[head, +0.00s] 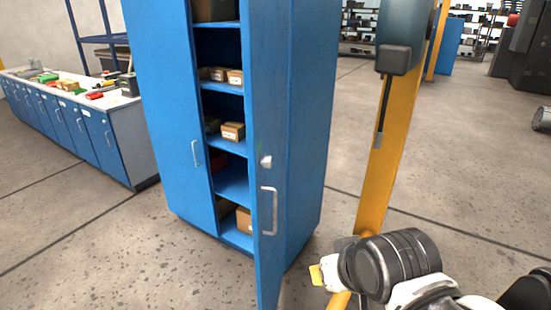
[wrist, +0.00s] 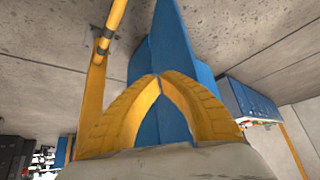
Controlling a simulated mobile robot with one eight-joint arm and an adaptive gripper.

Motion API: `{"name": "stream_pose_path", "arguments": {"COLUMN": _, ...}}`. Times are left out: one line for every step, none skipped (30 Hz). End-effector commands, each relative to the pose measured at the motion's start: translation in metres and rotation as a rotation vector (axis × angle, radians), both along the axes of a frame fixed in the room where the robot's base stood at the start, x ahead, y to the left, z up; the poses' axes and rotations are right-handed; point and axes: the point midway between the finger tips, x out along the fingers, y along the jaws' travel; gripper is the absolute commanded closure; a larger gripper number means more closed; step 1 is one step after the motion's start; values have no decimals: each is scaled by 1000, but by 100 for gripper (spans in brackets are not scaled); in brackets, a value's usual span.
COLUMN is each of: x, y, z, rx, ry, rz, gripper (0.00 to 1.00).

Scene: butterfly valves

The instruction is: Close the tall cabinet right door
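The tall blue cabinet (head: 307,130) stands in the middle of the head view. Its right door (head: 271,110) is swung open toward me, with its free edge at the left. A grey handle (head: 268,211) and a small lock (head: 265,162) show on its outer face. The left door (head: 170,90) looks shut. My gripper (head: 316,275) is at the lower right of the head view, to the right of the door and apart from it. In the wrist view its two yellow fingers (wrist: 160,78) meet at the tips with nothing between them. The blue cabinet shows beyond them.
Open shelves hold small boxes (head: 232,131). A yellow post (head: 385,150) stands right of the cabinet, near my arm. A low blue workbench (head: 100,135) with tools is at the left. Concrete floor (head: 470,180) is mostly clear at the right.

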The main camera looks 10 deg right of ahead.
Motion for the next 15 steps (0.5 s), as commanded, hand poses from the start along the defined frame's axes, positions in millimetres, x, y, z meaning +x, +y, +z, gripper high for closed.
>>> {"name": "stream_pose_path", "arguments": {"x": 1, "y": 0, "z": 0, "rx": 9, "ry": 5, "rz": -4, "gripper": 100}}
{"name": "stream_pose_path", "arguments": {"x": 2, "y": 1, "z": -1, "rx": 20, "ry": 10, "rz": -9, "gripper": 100}}
{"name": "stream_pose_path", "arguments": {"x": 5, "y": 2, "z": -1, "rx": 42, "ry": 21, "rz": -18, "gripper": 100}}
{"name": "stream_pose_path", "arguments": {"x": 7, "y": 4, "z": -2, "rx": 66, "ry": 34, "rz": -28, "gripper": 100}}
{"name": "stream_pose_path", "arguments": {"x": 11, "y": 6, "z": -2, "rx": 98, "ry": 49, "rz": -39, "gripper": 100}}
{"name": "stream_pose_path", "arguments": {"x": 16, "y": 9, "z": -4, "rx": 147, "ry": 73, "rz": -56, "gripper": 100}}
{"name": "stream_pose_path", "arguments": {"x": 22, "y": 12, "z": -5, "rx": 192, "ry": 92, "rz": -71, "gripper": 100}}
{"name": "stream_pose_path", "arguments": {"x": 28, "y": 16, "z": -5, "rx": 241, "ry": 113, "rz": -83, "gripper": 100}}
{"name": "stream_pose_path", "arguments": {"x": 37, "y": 21, "z": -6, "rx": 313, "ry": 141, "rz": -101, "gripper": 100}}
{"name": "stream_pose_path", "arguments": {"x": 45, "y": 24, "z": -7, "rx": 370, "ry": 161, "rz": -112, "gripper": 100}}
{"name": "stream_pose_path", "arguments": {"x": 52, "y": 28, "z": -7, "rx": 426, "ry": 180, "rz": -121, "gripper": 100}}
{"name": "stream_pose_path", "arguments": {"x": 62, "y": 32, "z": -7, "rx": 502, "ry": 203, "rz": -131, "gripper": 100}}
{"name": "stream_pose_path", "arguments": {"x": 70, "y": 34, "z": -7, "rx": 557, "ry": 219, "rz": -135, "gripper": 100}}
{"name": "stream_pose_path", "arguments": {"x": 78, "y": 36, "z": -6, "rx": 614, "ry": 233, "rz": -139, "gripper": 100}}
{"name": "stream_pose_path", "arguments": {"x": 89, "y": 37, "z": -5, "rx": 689, "ry": 249, "rz": -139, "gripper": 100}}
